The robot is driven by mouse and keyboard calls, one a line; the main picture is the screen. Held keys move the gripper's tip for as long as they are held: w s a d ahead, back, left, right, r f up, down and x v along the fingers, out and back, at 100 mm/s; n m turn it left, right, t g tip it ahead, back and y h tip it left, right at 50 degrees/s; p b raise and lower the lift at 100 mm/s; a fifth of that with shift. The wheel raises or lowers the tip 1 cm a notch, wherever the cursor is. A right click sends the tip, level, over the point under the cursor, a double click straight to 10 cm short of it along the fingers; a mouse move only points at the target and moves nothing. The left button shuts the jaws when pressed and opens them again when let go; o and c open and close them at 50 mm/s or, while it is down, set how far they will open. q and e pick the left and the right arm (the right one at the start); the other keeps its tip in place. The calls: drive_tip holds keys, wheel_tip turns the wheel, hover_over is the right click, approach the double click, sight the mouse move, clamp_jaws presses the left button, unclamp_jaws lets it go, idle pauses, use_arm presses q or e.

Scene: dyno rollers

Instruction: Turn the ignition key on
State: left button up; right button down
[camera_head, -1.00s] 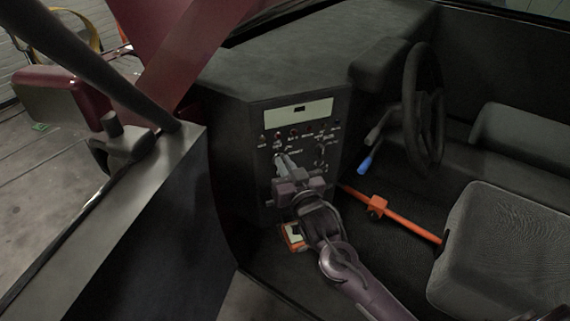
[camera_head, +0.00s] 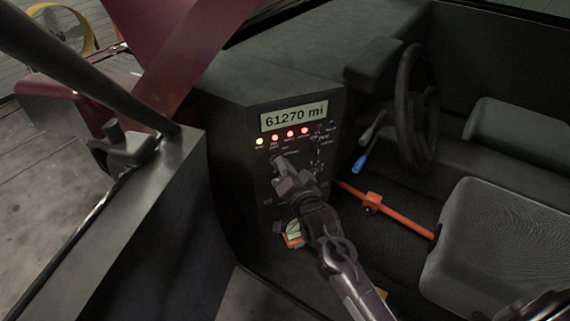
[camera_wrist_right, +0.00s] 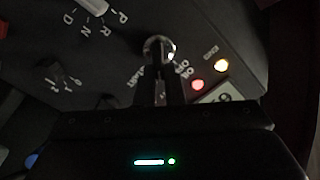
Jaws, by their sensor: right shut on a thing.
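The ignition switch (camera_wrist_right: 159,46) shows in the right wrist view as a round metal ring on the dark panel, with small ON, OFF and START labels beside it. My right gripper (camera_head: 276,161) is at the ignition on the dashboard panel (camera_head: 262,190). In the right wrist view the fingers of my right gripper (camera_wrist_right: 160,78) are close together at the ring, shut on the key, which they mostly hide. The panel display (camera_head: 294,115) is lit and reads 61270 mi. My left gripper is out of view.
The steering wheel (camera_head: 414,105) and a blue-tipped lever (camera_head: 361,163) are to the right of the panel. An orange bar (camera_head: 400,215) runs to the seat (camera_head: 505,245). A gear selector (camera_wrist_right: 93,6) shows in the right wrist view. The door (camera_head: 150,225) is at left.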

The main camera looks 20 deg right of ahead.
idle(0.5)
drive_tip(key=c, duration=1.5)
unclamp_jaws()
drive_tip(key=s, duration=0.7)
drive_tip(key=shift+s+d+b, duration=0.25)
drive_tip(key=shift+s+b, duration=0.1)
